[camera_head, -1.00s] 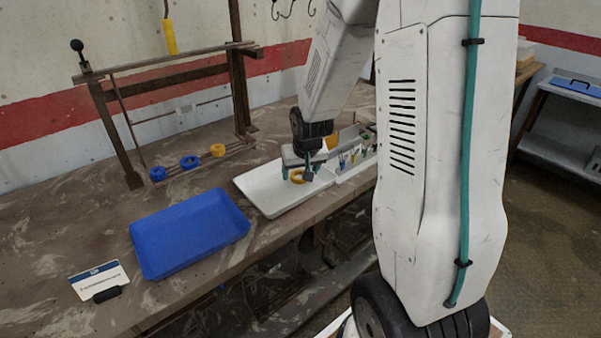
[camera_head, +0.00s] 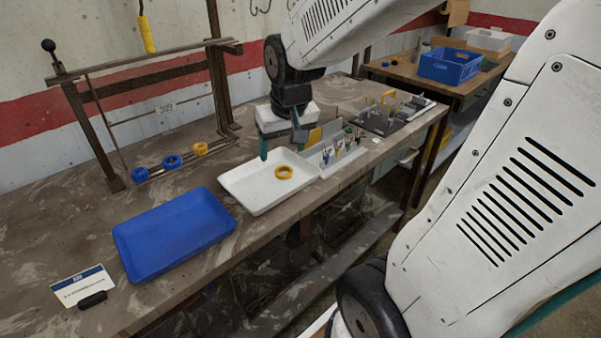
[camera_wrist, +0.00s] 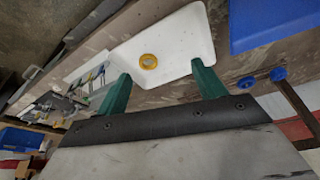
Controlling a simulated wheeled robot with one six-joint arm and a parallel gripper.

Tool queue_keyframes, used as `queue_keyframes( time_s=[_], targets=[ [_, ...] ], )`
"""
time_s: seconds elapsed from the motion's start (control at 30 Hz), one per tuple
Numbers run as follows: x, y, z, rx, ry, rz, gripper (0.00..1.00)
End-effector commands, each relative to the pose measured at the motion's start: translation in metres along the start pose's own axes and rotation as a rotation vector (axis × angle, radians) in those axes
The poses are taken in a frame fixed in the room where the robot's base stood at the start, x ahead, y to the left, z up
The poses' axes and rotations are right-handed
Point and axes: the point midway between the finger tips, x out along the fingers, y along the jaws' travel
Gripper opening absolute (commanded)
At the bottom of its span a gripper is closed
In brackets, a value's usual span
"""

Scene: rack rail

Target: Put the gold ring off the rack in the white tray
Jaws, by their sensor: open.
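The gold ring (camera_head: 284,172) lies flat in the white tray (camera_head: 252,197), and it also shows in the wrist view (camera_wrist: 149,61) on the tray's floor. My gripper (camera_head: 281,150) is open and empty above the back edge of the tray. In the wrist view its two green fingers (camera_wrist: 160,90) stand wide apart, with the ring beyond the gap and not touching them. On the rack's low rail (camera_head: 178,165) sit two blue rings (camera_head: 172,162) and another gold ring (camera_head: 200,149).
A blue tray (camera_head: 172,233) lies left of the white one, with a label card (camera_head: 84,286) near it. A grey holder with several small tools (camera_head: 335,158) stands right of the white tray. A blue crate (camera_head: 449,66) is on the far table.

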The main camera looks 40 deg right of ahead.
Motion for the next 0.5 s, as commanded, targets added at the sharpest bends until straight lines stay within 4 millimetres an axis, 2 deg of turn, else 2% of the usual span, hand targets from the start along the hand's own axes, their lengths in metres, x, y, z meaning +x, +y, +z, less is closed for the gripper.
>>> queue_keyframes(
  time_s=[0.03, 0.1, 0.3, 0.4, 0.5],
  targets=[
    [-0.021, -0.013, 0.020, -0.039, -0.014, -0.012, 0.70],
    [-0.043, -0.026, 0.049, -0.087, -0.050, -0.025, 0.70],
    [-0.087, -0.042, 0.124, -0.201, -0.142, -0.048, 0.70],
    [-0.097, -0.043, 0.147, -0.236, -0.172, -0.053, 0.70],
    [-0.102, -0.044, 0.159, -0.252, -0.189, -0.055, 0.70]
  ],
)
